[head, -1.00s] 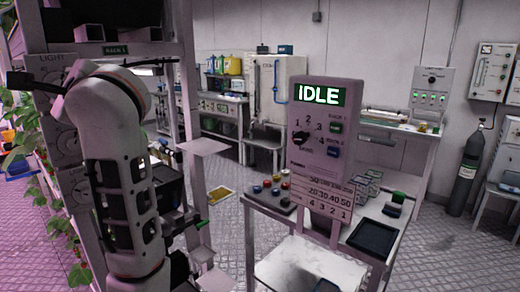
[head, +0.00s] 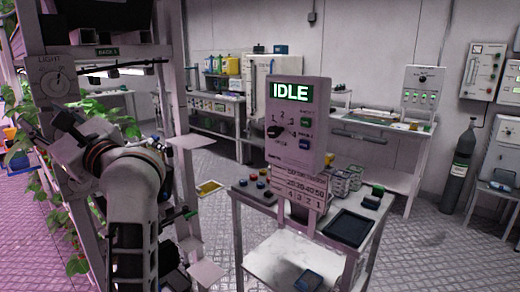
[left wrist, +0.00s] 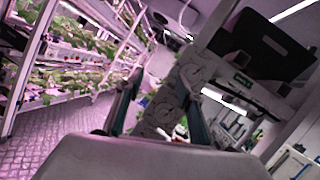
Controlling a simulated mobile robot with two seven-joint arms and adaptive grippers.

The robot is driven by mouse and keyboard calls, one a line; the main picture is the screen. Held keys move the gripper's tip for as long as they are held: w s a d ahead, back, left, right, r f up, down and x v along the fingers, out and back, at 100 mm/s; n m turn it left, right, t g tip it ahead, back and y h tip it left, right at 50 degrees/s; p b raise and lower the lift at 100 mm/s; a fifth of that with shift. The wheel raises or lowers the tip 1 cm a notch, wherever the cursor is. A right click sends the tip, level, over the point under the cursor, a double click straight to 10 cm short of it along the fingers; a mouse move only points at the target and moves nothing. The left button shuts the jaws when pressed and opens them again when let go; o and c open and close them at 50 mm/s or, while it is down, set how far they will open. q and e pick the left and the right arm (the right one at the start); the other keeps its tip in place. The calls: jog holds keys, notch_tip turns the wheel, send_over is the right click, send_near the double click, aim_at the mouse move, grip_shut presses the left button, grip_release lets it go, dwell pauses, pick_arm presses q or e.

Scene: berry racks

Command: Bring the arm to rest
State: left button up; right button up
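My left arm (head: 132,195) rises from the bottom left of the head view and bends at its top towards the rack. Its left gripper (head: 48,122) is beside the rack post at the left and is partly hard to make out against the plants. In the left wrist view the two fingers of my left gripper (left wrist: 160,88) stand apart with nothing held between them. A rack post with round dials (left wrist: 172,95) shows behind the fingers. My right gripper is not in view.
The rack (head: 172,70) stands close to my left arm, with leafy plants (head: 90,110) at its left. A control panel reading IDLE (head: 298,125) stands on a white cart (head: 290,262) ahead. A gas cylinder (head: 463,165) stands at the right wall. Floor is open around the cart.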

pick_arm(q)
jog(key=w+d+f+n+t+h, duration=0.1)
jog(key=d+f+n+t+h, duration=0.85)
jog(key=n, duration=0.75)
jog(key=w+d+f+n+t+h, duration=0.1)
jog(key=d+f+n+t+h, duration=0.55)
jog(key=f+n, duration=0.85)
jog(key=s+d+f+m+g+h, duration=0.2)
jog(key=f+m, duration=0.1)
jog(key=f, duration=0.3)
jog(key=s+d+f+m+g+h+p, duration=0.1)
jog(key=s+d+f+m+g+h, duration=0.2)
jog(key=f, duration=0.4)
jog(key=d+f+m+g+h, duration=0.1)
jog(key=f+m+h, duration=0.1)
jog(key=f+m, duration=0.3)
jog(key=s+f+m+g, duration=0.3)
jog(key=s+f, duration=0.6)
jog(key=f, duration=0.3)
jog(key=s+f+m+g, duration=0.4)
jog(key=s+f+g, duration=0.1)
jog(key=s+f, duration=0.5)
notch_tip(320, 180, down, 3)
jog(key=shift+s+a+r+y, duration=0.2)
jog(key=shift+a+y, duration=0.1)
jog(key=shift+y, duration=0.1)
